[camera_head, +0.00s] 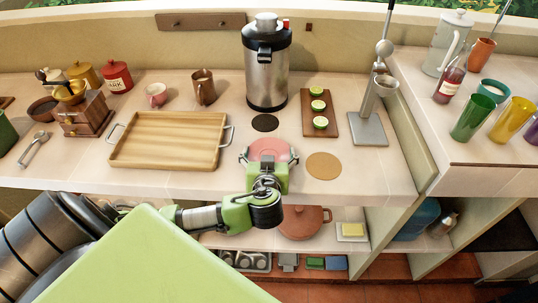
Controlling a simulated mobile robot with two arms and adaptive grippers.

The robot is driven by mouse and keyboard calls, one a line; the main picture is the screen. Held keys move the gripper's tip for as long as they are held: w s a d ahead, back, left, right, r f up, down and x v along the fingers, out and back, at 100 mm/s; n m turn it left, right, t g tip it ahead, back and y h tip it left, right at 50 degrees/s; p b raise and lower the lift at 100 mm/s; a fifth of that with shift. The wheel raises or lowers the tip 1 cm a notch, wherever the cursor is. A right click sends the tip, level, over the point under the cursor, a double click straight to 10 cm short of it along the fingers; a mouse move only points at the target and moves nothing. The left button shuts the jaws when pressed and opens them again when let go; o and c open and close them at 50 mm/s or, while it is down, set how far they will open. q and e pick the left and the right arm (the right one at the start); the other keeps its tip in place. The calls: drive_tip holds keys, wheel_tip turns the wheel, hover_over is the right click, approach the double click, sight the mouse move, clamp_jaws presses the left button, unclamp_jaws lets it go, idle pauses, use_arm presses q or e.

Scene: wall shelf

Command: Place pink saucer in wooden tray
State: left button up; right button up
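The pink saucer (270,147) lies on the counter below the large steel dispenser. My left gripper (268,157) is at the saucer's near side, its fingers spread wide to either side of it. The gripper looks open; whether the fingers touch the rim I cannot tell. The gripper body hides the saucer's near part. The wooden tray (170,140), light brown with metal handles, sits empty on the counter to the left of the saucer. My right gripper is not in view.
The steel dispenser (266,75) stands behind the saucer, with a dark round coaster (265,123) between them. A cork coaster (323,166) and a board with lime slices (312,97) are to the right. A pink cup (156,94) and brown mug (204,88) stand behind the tray.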

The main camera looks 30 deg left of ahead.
use_arm(q)
drive_tip(key=c, duration=0.4)
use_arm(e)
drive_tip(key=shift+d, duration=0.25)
